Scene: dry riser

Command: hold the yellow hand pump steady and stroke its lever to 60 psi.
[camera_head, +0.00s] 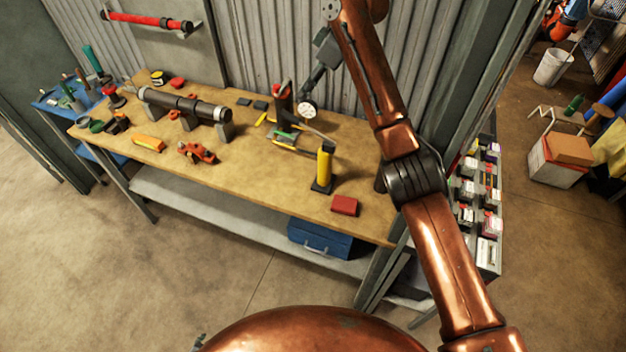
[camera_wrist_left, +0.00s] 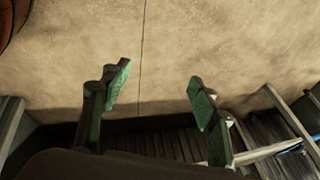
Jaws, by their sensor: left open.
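The yellow hand pump (camera_head: 324,165) stands upright on a dark base near the workbench's front edge, toward its right end. A dark lever slants up and left from its top. A round white gauge-like dial (camera_head: 307,110) is behind and left of the pump; its reading is too small to tell. My right gripper (camera_head: 305,92) hangs just above this dial, apart from the pump body; its finger opening cannot be made out. My left gripper (camera_wrist_left: 160,95) is open and empty, with green finger pads, over the concrete floor in the left wrist view.
The wooden workbench (camera_head: 250,175) carries a dark pipe (camera_head: 183,104) on supports, a red clamp-like tool (camera_head: 197,152) and a red block (camera_head: 344,205). A blue toolbox (camera_head: 320,238) sits on the lower shelf. Corrugated metal closes the back. The floor in front is clear.

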